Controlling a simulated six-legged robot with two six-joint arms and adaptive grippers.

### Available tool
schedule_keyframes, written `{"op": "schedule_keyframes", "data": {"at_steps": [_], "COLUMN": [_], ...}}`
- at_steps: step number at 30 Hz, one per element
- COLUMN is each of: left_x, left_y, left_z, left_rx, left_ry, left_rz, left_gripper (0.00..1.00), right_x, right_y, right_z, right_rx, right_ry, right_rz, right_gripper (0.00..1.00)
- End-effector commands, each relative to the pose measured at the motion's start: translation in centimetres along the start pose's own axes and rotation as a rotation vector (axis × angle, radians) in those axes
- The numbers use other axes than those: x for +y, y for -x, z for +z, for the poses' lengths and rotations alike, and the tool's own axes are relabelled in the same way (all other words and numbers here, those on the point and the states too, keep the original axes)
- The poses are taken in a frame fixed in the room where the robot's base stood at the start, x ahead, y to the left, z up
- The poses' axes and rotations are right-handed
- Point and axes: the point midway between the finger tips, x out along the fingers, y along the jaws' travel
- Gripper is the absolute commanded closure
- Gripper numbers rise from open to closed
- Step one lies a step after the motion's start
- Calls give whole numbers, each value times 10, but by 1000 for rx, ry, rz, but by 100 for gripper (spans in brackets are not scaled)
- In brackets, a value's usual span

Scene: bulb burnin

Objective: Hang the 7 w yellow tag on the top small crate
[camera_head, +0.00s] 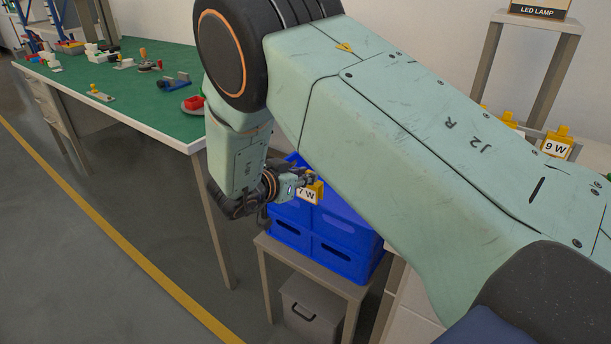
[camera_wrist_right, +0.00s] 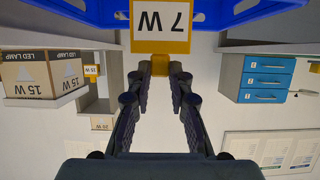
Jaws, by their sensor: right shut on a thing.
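The 7 W yellow tag (camera_head: 311,192) is at the blue small crates, in front of the upper crate wall. In the right wrist view the tag (camera_wrist_right: 161,28) appears upside down, its white face lettered 7 W, against a blue crate rim (camera_wrist_right: 229,14). My right gripper (camera_wrist_right: 160,75) is shut on the yellow tab of the tag. In the head view my right gripper (camera_head: 304,182) is beside the top small crate (camera_head: 337,205), partly hidden by my own arm. I cannot tell whether the tag touches the crate rim. My left gripper is out of view.
The crates stand stacked on a small grey table (camera_head: 318,277) with a grey bin (camera_head: 312,308) below. A green workbench (camera_head: 140,95) with fixtures is at the left. A 9 W tag (camera_head: 557,147) shows at the right. Open floor lies at the lower left.

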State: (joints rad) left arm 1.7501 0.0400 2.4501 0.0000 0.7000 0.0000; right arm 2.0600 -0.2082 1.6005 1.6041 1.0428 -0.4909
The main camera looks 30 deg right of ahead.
Motion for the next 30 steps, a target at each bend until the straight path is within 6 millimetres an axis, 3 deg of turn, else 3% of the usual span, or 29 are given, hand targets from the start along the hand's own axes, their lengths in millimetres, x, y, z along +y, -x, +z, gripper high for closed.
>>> {"op": "schedule_keyframes", "data": {"at_steps": [30], "left_x": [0], "left_y": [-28], "left_z": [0], "left_rx": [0], "left_ry": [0], "left_rz": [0], "left_gripper": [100], "right_x": [7], "right_y": [-26], "right_z": [40], "right_rx": [0], "right_ry": [2], "right_rz": [-4], "right_gripper": [100]}}
